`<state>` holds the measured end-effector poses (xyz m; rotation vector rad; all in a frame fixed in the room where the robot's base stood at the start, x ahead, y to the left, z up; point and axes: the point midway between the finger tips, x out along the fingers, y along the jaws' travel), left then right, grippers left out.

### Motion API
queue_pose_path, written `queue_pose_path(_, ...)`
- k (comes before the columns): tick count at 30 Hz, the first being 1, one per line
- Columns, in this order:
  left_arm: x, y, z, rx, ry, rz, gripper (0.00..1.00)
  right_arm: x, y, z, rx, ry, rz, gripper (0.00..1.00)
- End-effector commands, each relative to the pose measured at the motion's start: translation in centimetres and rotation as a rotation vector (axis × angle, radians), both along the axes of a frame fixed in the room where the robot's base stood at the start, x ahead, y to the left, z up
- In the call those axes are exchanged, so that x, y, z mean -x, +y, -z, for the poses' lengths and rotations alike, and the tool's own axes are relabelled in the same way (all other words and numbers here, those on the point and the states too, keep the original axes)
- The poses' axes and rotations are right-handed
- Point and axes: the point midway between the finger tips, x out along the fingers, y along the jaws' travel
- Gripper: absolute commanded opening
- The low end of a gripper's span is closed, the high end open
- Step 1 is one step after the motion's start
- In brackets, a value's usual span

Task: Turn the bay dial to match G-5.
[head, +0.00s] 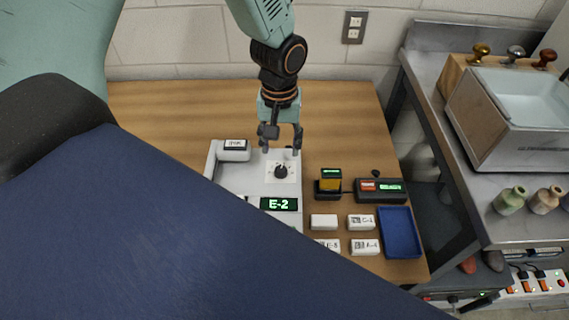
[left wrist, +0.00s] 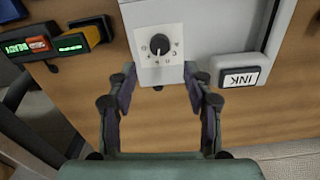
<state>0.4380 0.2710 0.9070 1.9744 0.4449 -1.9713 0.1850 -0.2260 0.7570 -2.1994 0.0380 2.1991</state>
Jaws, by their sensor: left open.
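The bay dial (head: 281,171) is a black knob on a white square plate, set in a light grey unit (head: 232,172). Below it, a black display (head: 279,204) reads E-2 in green. My left gripper (head: 281,149) is open and empty, pointing down just behind the dial, its fingers spread apart. In the left wrist view, the dial (left wrist: 160,45) shows beyond and between the open fingers (left wrist: 160,80), with nothing gripped. The small marks round the knob are too small to read surely. My right gripper is not in view.
A white INK block (head: 235,147) sits left of the dial. To the right are a yellow-and-black device (head: 329,185), a black box with a green display (head: 381,190), several white labelled blocks (head: 361,222) and a blue tray (head: 401,251). The wooden tabletop behind (head: 180,105) is clear.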

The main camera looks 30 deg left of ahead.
Motion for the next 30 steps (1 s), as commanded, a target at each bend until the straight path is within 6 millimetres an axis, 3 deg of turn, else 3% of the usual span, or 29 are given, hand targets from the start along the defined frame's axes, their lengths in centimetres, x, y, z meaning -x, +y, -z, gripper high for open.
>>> queue_pose_path(13, 0.5, -0.2, 6.4, -0.001, 0.005, 0.001, 0.51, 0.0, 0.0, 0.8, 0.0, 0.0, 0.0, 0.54)
queue_pose_path(25, 0.0, -0.2, 7.2, 0.0, 0.001, 0.001, 0.51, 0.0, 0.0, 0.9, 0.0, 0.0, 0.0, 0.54)
queue_pose_path(30, 0.0, -0.2, 7.2, 0.0, 0.002, 0.001, 0.38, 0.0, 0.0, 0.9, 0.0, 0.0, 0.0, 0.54)
